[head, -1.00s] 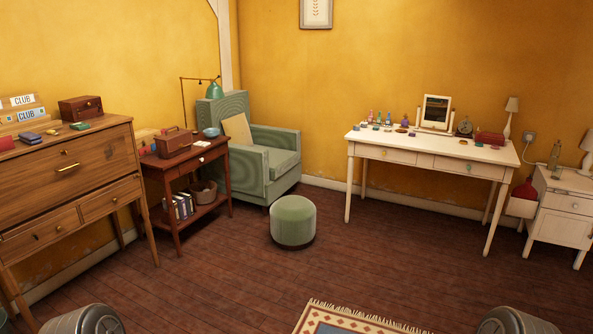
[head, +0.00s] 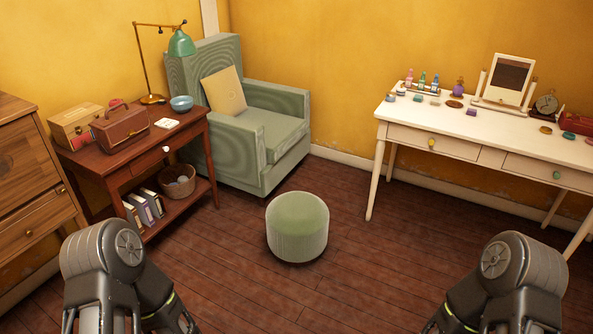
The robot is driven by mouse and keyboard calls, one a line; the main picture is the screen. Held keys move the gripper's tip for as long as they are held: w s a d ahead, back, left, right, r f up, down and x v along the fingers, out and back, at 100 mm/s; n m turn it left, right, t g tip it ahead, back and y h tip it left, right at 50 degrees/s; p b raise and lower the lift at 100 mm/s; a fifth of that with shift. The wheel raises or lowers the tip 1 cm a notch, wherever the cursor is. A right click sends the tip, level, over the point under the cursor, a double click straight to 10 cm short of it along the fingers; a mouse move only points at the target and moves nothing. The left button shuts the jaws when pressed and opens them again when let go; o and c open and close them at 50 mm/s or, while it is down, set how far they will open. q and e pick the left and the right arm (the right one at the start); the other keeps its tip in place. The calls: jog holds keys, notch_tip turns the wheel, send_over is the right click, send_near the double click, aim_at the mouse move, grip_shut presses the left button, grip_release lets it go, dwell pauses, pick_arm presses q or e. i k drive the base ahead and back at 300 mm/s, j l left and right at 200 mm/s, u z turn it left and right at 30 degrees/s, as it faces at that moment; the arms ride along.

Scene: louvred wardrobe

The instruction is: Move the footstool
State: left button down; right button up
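The footstool (head: 298,228) is a round, pale green upholstered drum. It stands upright on the dark wooden floor in the middle of the head view, in front of the green armchair and apart from it. My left arm shows at the lower left and my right arm at the lower right. Both are well short of the footstool and do not touch it. The fingertips of both grippers are outside the picture.
The green armchair (head: 262,140) stands behind the footstool. A reddish side table (head: 128,172) with a lamp is at left, beside a wooden bureau (head: 30,190). A white dressing table (head: 455,146) is at right. The floor (head: 300,295) before the footstool is clear.

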aim_at(298, 221)
jog(key=i+j+z, duration=0.1)
jog(key=i+z, duration=0.2)
jog(key=i, duration=0.2)
jog(key=i+j+z, duration=0.3)
jog(key=i, duration=0.25)
jog(key=i+j+z, duration=0.3)
jog(key=i, duration=0.15)
